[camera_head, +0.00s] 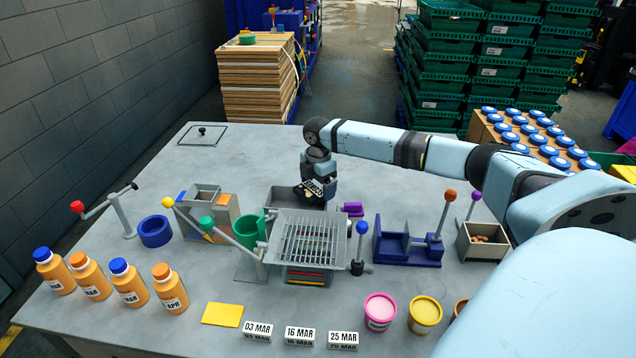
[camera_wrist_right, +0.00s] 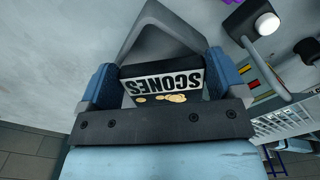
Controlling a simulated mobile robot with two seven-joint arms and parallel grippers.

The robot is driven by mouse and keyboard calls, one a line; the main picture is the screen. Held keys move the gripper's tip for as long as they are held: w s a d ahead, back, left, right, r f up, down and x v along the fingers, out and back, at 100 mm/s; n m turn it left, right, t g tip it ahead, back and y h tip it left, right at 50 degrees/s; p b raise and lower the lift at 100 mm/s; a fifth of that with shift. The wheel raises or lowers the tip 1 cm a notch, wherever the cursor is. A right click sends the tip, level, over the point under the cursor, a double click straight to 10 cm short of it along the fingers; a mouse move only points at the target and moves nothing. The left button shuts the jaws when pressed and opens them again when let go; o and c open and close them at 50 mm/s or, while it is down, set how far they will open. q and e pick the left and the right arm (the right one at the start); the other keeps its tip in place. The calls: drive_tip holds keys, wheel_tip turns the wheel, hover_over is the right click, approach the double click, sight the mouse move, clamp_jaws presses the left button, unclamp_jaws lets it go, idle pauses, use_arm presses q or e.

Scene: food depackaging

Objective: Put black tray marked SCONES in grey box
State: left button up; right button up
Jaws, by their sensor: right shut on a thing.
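The black tray marked SCONES (camera_wrist_right: 162,82) is between the two blue fingers of my right gripper (camera_wrist_right: 158,86) in the right wrist view. Its white label reads upside down there, with pale scones below the lettering. In the head view my right gripper (camera_head: 319,190) points down at the back middle of the table, shut on the tray, which is small and partly hidden. The grey box (camera_head: 283,197) is just below and left of it, behind the slatted rack. A grey box wall also shows beyond the tray in the right wrist view (camera_wrist_right: 160,30). My left gripper is out of view.
A slatted metal rack (camera_head: 310,238) stands directly in front of the grey box. A green cup (camera_head: 248,229) is left of it and a purple part (camera_head: 351,209) right. A blue-knobbed lever (camera_head: 361,229) rises nearby. The table's back left is mostly clear.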

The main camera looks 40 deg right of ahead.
sight(318, 186)
drive_tip(key=shift+f, duration=0.5)
drive_tip(key=o, duration=0.7)
drive_tip(key=shift+c, duration=0.2)
drive_tip(key=shift+r, duration=0.5)
wheel_tip(318, 186, up, 12)
drive_tip(key=shift+b, duration=0.45)
drive_tip(key=shift+r, duration=0.2)
